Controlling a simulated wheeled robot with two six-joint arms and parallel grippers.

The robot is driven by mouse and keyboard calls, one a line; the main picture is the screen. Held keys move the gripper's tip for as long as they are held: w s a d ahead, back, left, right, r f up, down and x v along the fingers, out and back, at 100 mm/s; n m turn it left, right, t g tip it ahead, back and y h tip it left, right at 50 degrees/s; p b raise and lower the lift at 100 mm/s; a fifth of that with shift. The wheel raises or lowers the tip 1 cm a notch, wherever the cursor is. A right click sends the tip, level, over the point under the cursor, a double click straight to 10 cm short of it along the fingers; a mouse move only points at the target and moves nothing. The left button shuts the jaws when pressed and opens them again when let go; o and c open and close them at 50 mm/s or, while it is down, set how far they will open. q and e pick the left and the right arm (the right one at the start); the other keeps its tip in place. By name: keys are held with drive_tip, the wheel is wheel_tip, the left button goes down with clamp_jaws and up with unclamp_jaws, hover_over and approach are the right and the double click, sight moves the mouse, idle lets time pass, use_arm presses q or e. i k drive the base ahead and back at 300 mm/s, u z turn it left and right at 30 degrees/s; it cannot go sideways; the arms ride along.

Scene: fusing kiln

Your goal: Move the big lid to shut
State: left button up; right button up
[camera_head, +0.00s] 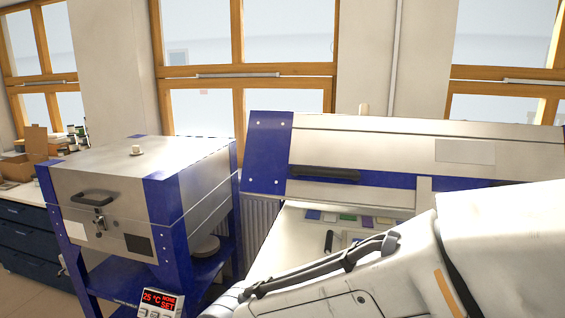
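The big lid (385,148) is a wide silver panel with blue corners and a blue lower edge, on the large kiln at the right. It stands raised and tilted back. A dark bar handle (325,172) runs along its front at the left. Below it, the pale kiln bed (290,245) is exposed, with several small coloured pieces on it. A white and grey arm of mine crosses the lower right, in front of the kiln, and hides part of the bed and the lid's right end. I see no fingertips of either gripper.
A smaller silver and blue kiln (125,200) stands at the left with its lid down. A red-lit controller (160,301) sits at the bottom. A dark blue drawer cabinet (25,240) with boxes and jars on top is at the far left. Windows line the back wall.

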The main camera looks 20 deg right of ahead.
sight(397, 164)
drive_tip(key=u, duration=0.1)
drive_tip(key=i, duration=0.85)
drive_tip(key=z, duration=0.3)
